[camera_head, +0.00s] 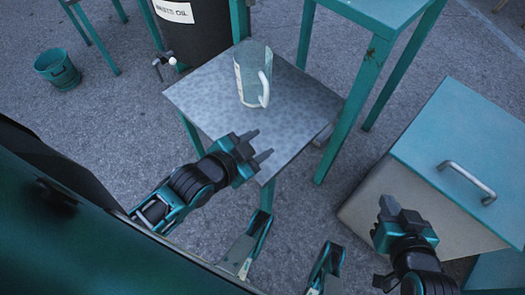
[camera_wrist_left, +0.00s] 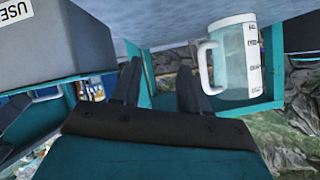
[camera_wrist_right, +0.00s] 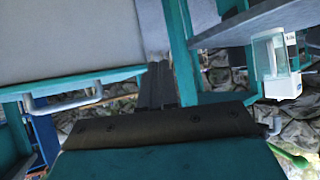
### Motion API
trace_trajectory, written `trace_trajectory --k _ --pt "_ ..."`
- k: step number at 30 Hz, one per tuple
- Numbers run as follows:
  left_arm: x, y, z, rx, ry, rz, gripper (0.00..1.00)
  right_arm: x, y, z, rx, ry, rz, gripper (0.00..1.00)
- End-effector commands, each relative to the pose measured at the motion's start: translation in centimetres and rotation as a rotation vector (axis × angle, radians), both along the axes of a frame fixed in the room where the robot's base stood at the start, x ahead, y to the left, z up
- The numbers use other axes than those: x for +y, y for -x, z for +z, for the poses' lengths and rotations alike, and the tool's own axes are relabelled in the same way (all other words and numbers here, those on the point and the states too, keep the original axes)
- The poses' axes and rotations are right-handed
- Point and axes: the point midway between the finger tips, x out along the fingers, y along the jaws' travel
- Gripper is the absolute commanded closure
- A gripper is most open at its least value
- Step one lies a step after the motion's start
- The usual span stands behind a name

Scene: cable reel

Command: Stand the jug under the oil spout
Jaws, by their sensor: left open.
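The jug (camera_head: 244,80) is clear with a white handle and stands upright on a grey metal-topped table (camera_head: 200,98). It also shows in the left wrist view (camera_wrist_left: 237,60), right of the fingers, with dark marks on its side. A small spout (camera_head: 159,64) sticks out low from a dark drum (camera_head: 200,32), beside the table's left corner and apart from the jug. My left gripper (camera_head: 263,146) is open and empty, near the table's front edge, on the jug's near side. My right gripper (camera_head: 386,208) looks shut and empty, beside the blue-topped cabinet.
A taller teal table (camera_head: 375,12) stands behind and right of the jug. The cabinet (camera_head: 460,130) with a metal handle (camera_head: 466,180) is at the right. A teal bucket (camera_head: 58,70) sits on the ground at the far left. The metal tabletop is otherwise clear.

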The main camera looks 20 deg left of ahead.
Motion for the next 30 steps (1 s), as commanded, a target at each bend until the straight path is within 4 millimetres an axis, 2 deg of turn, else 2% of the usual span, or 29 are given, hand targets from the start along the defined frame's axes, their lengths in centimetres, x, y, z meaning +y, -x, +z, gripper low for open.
trace_trajectory --k 3,7,19,23,27,30 --pt "-1.3 0.9 0.3 0.111 0.203 0.098 0.56 0.0 0.0 0.0 0.000 0.000 0.000 1.00" --pt "-2.0 1.5 0.4 0.181 0.324 0.161 0.56 0.0 0.0 0.0 0.000 -0.001 0.001 1.00" --pt "-2.2 1.6 0.7 0.199 0.356 0.179 0.56 0.1 0.0 0.4 -0.001 -0.001 0.001 1.00" --pt "-1.9 1.7 2.3 0.200 0.349 0.185 0.56 0.0 0.0 2.4 -0.005 0.002 -0.001 1.00" --pt "-1.3 1.9 5.3 0.194 0.338 0.196 0.56 -0.6 -0.1 5.5 -0.012 0.013 -0.012 1.00" --pt "-0.6 2.3 7.0 0.195 0.326 0.208 0.56 -1.6 0.7 6.6 0.002 0.032 -0.027 1.00"
